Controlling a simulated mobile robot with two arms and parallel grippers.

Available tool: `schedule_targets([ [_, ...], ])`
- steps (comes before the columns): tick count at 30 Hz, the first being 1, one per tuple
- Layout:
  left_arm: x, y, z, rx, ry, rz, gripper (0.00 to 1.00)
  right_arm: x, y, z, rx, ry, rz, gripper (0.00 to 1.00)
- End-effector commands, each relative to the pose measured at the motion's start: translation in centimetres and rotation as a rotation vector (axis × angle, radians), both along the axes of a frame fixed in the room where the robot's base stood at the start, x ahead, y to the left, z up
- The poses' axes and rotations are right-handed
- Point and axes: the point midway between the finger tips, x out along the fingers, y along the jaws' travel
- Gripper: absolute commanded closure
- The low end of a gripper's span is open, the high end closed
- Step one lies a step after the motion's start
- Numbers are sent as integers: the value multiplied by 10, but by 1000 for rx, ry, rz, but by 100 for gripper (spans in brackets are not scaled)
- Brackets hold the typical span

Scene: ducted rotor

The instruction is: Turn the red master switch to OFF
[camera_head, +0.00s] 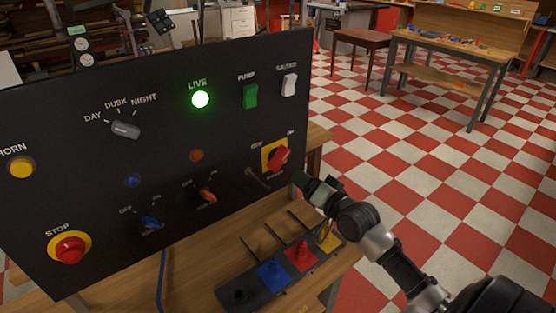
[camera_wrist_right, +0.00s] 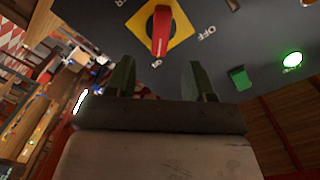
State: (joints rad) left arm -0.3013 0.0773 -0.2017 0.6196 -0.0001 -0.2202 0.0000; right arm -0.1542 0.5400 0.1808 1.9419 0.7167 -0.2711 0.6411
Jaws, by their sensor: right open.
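The red master switch (camera_head: 279,158) is a red rotary handle on a yellow square plate at the right of the black panel. It also shows in the right wrist view (camera_wrist_right: 160,30), where one end of its handle points toward the ON label; the OFF label is off to its side. My right gripper (camera_head: 304,182) is just below and right of the switch in the head view. In the right wrist view its two fingers (camera_wrist_right: 157,78) are apart and empty, with the switch beyond their tips, not between them. My left gripper is not in view.
The black panel (camera_head: 70,120) also carries a lit green LIVE lamp (camera_head: 200,99), a green PUMP rocker (camera_head: 250,96), a thin lever (camera_head: 256,178), an orange knob (camera_head: 208,195) and a red STOP button (camera_head: 69,250).

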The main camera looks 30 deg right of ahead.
Motion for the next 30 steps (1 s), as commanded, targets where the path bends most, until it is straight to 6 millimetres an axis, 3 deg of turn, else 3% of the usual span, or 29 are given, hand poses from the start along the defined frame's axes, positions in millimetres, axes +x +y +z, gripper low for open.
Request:
schedule_targets([
  [5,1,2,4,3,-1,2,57,18,-2,6,15,-19,-4,47],
  [18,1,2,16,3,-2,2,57,94,4,5,11,-16,-4,47],
  [30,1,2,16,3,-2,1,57,108,6,3,9,-13,-3,47],
])
